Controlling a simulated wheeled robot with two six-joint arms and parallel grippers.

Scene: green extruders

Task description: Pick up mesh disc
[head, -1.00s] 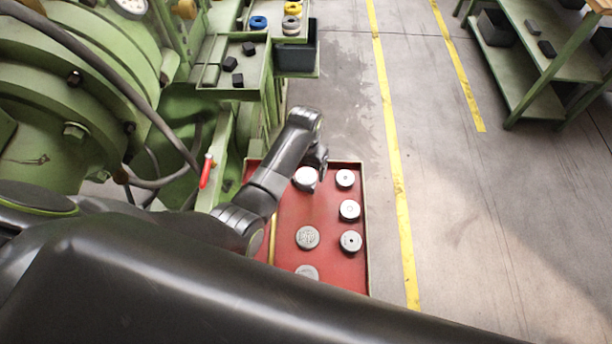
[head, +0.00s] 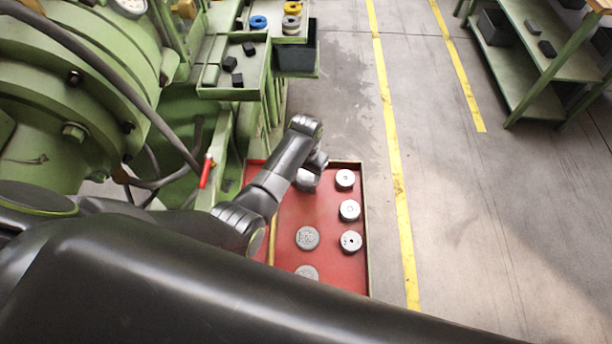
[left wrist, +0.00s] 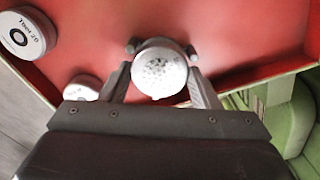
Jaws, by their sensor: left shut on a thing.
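A pale mesh disc (left wrist: 158,72) with small holes in its face sits between the two fingers of my left gripper (left wrist: 162,50) in the left wrist view. The fingers are shut on its sides. In the head view my left gripper (head: 315,170) is at the far part of the red tray (head: 325,205) and partly covers this disc (head: 306,182). Two more mesh discs, one (head: 307,238) whole and one (head: 306,272) cut off by my arm, lie nearer in the tray. My right gripper is not in view.
Three discs with a central hole (head: 345,179) (head: 349,210) (head: 351,242) line the tray's right side. The green machine (head: 90,70) stands left, with a green parts tray (head: 235,75) beyond. Open floor lies right, before a green shelf (head: 540,60).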

